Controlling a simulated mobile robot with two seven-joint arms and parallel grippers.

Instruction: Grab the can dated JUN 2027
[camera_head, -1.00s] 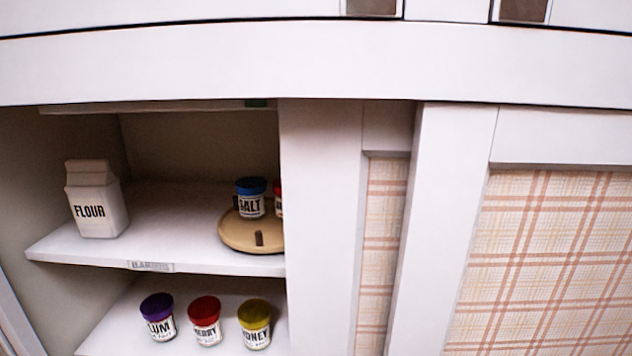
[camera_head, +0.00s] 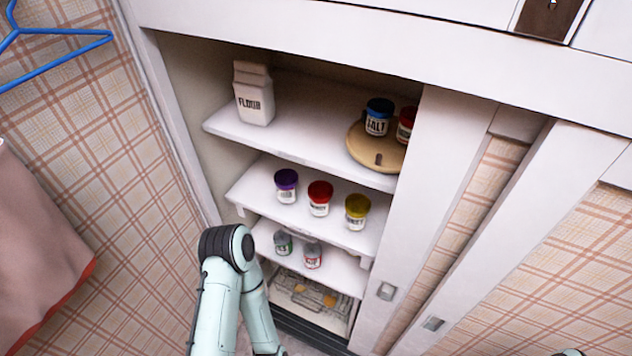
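No can with a readable date shows. Two small cans or jars, one with a green label (camera_head: 283,243) and one with a red label (camera_head: 312,256), stand on the third shelf of the open cupboard; their print is too small to read. My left arm comes up from the bottom, in front of the cupboard's lower left; its gripper is not in view. My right gripper is not in view either.
The upper shelf (camera_head: 285,139) holds a flour carton (camera_head: 254,94) and a round wooden turntable (camera_head: 360,154) with a salt jar (camera_head: 378,116) and a red-lidded jar (camera_head: 406,124). Purple (camera_head: 286,186), red (camera_head: 319,198) and yellow (camera_head: 356,211) lidded jars stand below. A wire rack (camera_head: 312,296) sits lowest. Sliding doors cover the right.

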